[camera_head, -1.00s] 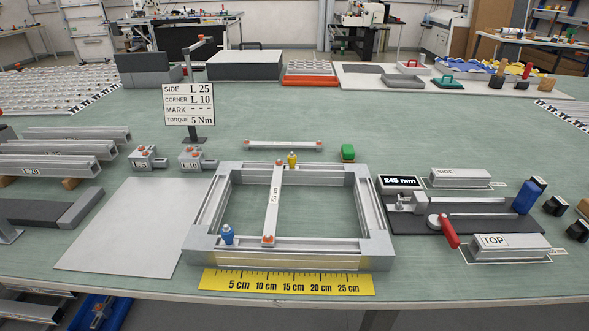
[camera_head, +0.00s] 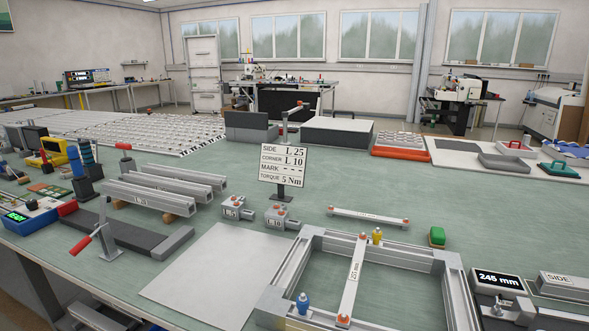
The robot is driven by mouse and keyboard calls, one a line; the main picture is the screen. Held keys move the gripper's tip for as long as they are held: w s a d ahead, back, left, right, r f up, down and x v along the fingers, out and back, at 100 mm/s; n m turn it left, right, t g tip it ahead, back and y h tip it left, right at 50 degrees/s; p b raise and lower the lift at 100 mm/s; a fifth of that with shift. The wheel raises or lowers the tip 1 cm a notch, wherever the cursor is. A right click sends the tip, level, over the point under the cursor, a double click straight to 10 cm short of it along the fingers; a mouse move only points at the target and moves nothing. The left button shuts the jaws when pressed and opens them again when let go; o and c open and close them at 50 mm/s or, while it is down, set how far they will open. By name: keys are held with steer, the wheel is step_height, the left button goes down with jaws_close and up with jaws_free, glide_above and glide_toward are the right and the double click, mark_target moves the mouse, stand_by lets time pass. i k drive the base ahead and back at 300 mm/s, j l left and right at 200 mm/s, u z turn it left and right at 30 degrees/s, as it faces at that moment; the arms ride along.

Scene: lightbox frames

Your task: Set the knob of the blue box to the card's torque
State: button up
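The card (camera_head: 283,164) stands upright on a small dark stand near the middle of the table. It reads SIDE L 25, CORNER L 10, MARK with dashes, and TORQUE 5 Nm. The blue box (camera_head: 35,218) sits at the table's left front edge. It has a lit green display (camera_head: 17,217), too small to read. A small pale piece on its top may be the knob, but I cannot tell, nor where it is set. My gripper is not in view.
A red-handled clamp (camera_head: 95,235) and a dark bar lie right of the blue box. Aluminium profiles (camera_head: 165,190) lie farther right. A metal frame (camera_head: 285,265) fills the front right. A blank pale sheet (camera_head: 205,275) lies between.

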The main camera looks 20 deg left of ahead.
mark_target(32, 205)
steer(key=u, duration=1.85)
